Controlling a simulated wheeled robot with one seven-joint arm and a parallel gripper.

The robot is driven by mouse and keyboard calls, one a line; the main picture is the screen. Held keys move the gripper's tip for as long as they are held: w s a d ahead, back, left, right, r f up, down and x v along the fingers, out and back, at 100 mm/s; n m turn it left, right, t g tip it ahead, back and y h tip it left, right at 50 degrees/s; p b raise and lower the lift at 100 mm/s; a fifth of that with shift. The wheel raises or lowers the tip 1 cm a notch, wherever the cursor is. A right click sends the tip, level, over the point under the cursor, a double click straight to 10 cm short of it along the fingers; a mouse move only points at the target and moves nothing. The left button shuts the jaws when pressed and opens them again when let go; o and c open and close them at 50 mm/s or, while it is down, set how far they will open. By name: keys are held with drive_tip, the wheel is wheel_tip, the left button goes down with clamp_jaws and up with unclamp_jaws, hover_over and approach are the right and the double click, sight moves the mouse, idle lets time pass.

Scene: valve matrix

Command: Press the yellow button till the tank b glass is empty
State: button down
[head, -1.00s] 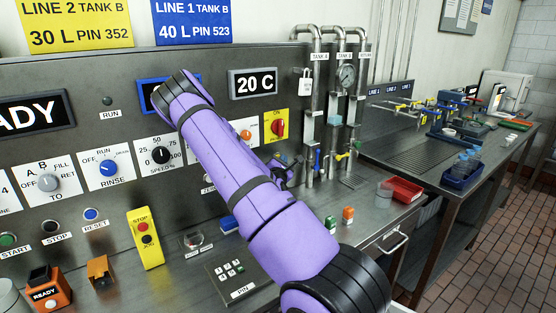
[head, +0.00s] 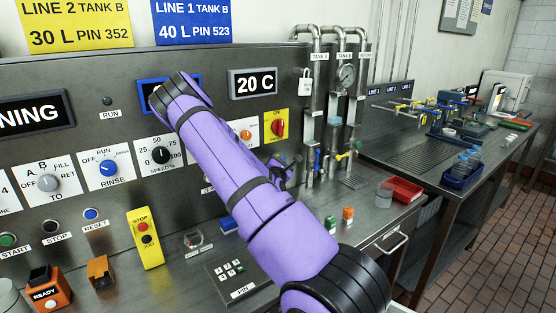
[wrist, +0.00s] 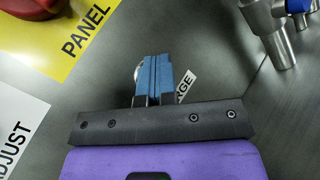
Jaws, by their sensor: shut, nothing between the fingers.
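My gripper (wrist: 155,62) is shut and empty, with its blue fingertips close to the grey panel in the wrist view. A label ending in "RGE" (wrist: 185,86) shows just right of the fingers. A curved silver rim (wrist: 137,71) peeks out at their left; the yellow button itself is not visible, and I cannot tell whether the fingers touch it. In the head view my purple arm covers that part of the panel. The tank B pipe (head: 335,105) stands right of the arm, with a small glass section (head: 335,121); its level is too small to read.
A red knob on a yellow plate (head: 277,127) sits close above my gripper. Metal pipe fittings (wrist: 278,35) are at its right. The display (head: 36,115) ends in "NING". A red tray (head: 403,190) and a clear cup (head: 384,195) stand on the counter.

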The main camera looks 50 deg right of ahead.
drive_tip(key=shift+s, duration=0.1)
drive_tip(key=shift+s+a, duration=0.25)
drive_tip(key=shift+s, duration=0.4)
drive_tip(key=shift+s+a, duration=0.25)
drive_tip(key=shift+s, duration=0.55)
drive_tip(key=shift+s+a, duration=0.3)
drive_tip(key=shift+s, duration=0.5)
drive_tip(key=shift+s+a, duration=0.25)
drive_tip(key=shift+s, duration=0.55)
